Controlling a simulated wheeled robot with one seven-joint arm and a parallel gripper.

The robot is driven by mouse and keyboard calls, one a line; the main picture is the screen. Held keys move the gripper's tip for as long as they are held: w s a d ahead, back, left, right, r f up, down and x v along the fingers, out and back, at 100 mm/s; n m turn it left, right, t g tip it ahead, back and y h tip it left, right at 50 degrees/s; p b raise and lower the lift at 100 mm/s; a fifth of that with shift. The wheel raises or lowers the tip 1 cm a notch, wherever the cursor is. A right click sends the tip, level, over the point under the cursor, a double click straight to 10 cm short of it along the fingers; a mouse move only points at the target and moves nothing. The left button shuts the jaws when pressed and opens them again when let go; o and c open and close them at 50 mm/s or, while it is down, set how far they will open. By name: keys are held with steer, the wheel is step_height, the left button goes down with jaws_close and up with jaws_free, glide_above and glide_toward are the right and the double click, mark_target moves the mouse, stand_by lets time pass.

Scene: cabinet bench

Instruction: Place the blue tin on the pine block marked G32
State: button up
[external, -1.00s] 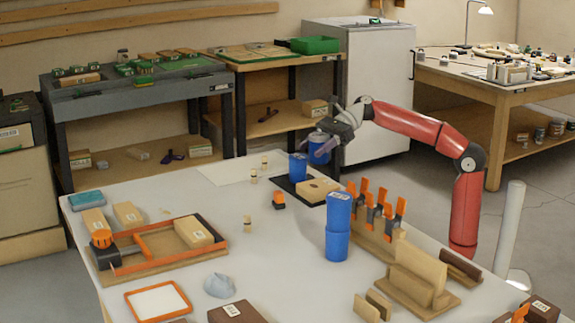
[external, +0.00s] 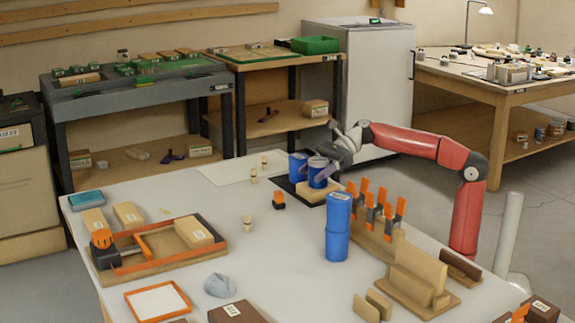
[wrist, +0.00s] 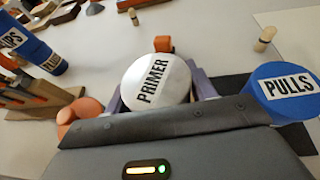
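The blue tin (external: 317,174) stands upright on the pine block (external: 318,194), or just above it; I cannot tell whether they touch. Its lid reads PRIMER in the wrist view (wrist: 157,82). My gripper (external: 321,170) is around the tin from the upper right, with a finger close against each side of it (wrist: 157,95). The block's G32 mark is not readable here. A second blue tin (external: 297,166), labelled PULLS in the wrist view (wrist: 286,90), stands just left of the block.
A stack of blue tins (external: 338,230) stands nearer on the bench. Orange clamps on a wooden rack (external: 376,215) are to the right. A small orange-topped object (external: 278,200) and small pegs (external: 248,224) stand to the left. The bench middle is mostly clear.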

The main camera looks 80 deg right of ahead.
steer(key=o, duration=0.4)
steer(key=shift+c, duration=0.2)
steer(key=shift+r, duration=0.1)
steer(key=shift+s+d+r, duration=0.1)
steer(key=shift+r, duration=0.1)
steer(key=p+v, duration=0.2)
steer(key=v, duration=0.9)
steer(key=shift+s+d, duration=0.25)
steer(key=shift+d, duration=0.05)
